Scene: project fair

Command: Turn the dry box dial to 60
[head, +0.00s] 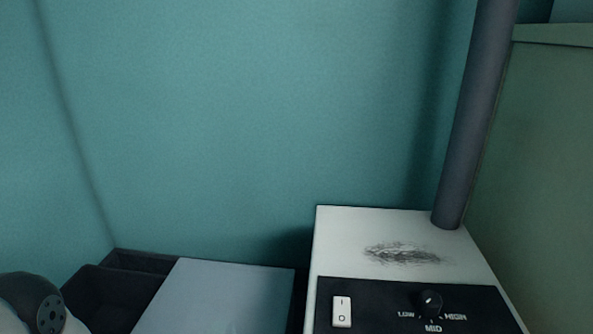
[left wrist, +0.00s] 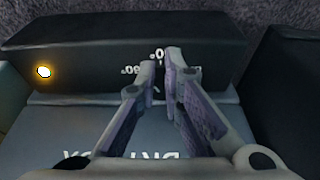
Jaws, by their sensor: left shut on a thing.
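The dry box (left wrist: 85,118) fills the left wrist view, its lettering upside down. A dark control panel (left wrist: 90,55) runs along its far side, with pale degree marks around the dial spot. My left gripper (left wrist: 161,66) is at those marks, its two fingers closed together on the dial. The fingers hide the dial almost wholly, so its pointer and setting cannot be read. A small lamp (left wrist: 43,71) glows on the panel's left end. In the head view only part of my left arm shows at the lower left. My right gripper is in neither view.
In the head view, a white unit (head: 345,245) at the lower right has a rocker switch (head: 342,311) and a black LOW-MID-HIGH knob (head: 430,302). A dark pipe (head: 474,120) rises behind it. A blue-grey flat panel (head: 215,295) and dark bins (head: 105,295) lie left of it.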

